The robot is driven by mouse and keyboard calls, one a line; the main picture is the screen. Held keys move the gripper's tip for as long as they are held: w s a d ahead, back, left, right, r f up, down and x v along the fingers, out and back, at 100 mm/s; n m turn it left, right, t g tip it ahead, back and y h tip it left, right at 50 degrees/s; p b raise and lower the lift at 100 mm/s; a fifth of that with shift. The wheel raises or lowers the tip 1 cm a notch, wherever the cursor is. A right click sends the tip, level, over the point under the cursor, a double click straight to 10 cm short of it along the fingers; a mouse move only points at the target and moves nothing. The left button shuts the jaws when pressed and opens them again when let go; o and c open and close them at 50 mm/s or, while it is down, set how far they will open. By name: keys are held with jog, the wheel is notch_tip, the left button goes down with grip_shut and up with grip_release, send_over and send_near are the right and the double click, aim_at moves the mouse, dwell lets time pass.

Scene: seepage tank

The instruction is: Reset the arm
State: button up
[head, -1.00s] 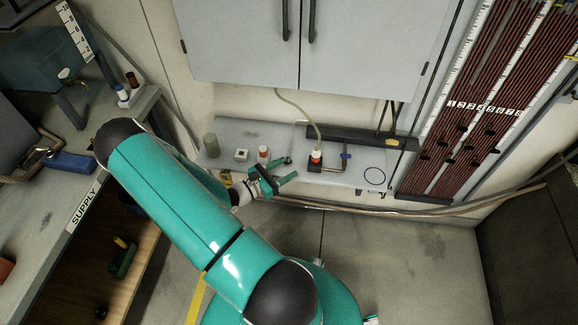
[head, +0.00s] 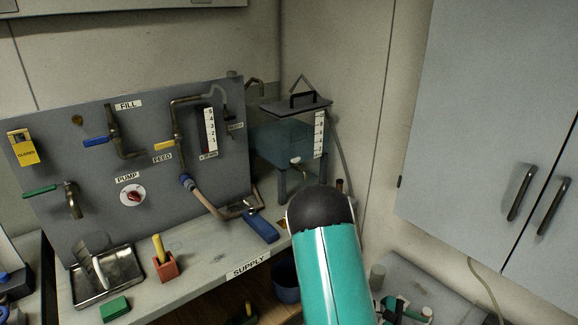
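My teal arm with a black rounded joint rises from the bottom edge, right of centre, in the head view.
A grey pipe panel (head: 90,170) stands behind.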

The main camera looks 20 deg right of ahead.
jog(key=w+a+r+m+t+y, duration=0.2)
jog(key=a+r+t+y, duration=0.3)
jog(key=a+r, duration=0.9)
jog(key=w+a+r+m+t+y, duration=0.2)
jog(key=a+r+m+t+y, duration=0.2)
jog(key=a+r+t, duration=0.6)
jog(key=a+r+y, duration=0.2)
jog(key=a+r, duration=0.3)
jog(key=a, duration=0.6)
jog(key=shift+a+r, duration=0.25)
jog(key=shift+a, duration=0.1)
jog(key=shift+w, duration=0.1)
jog(key=c, duration=0.3)
jog(key=shift+c, duration=0.2)
jog(key=shift+d, duration=0.25)
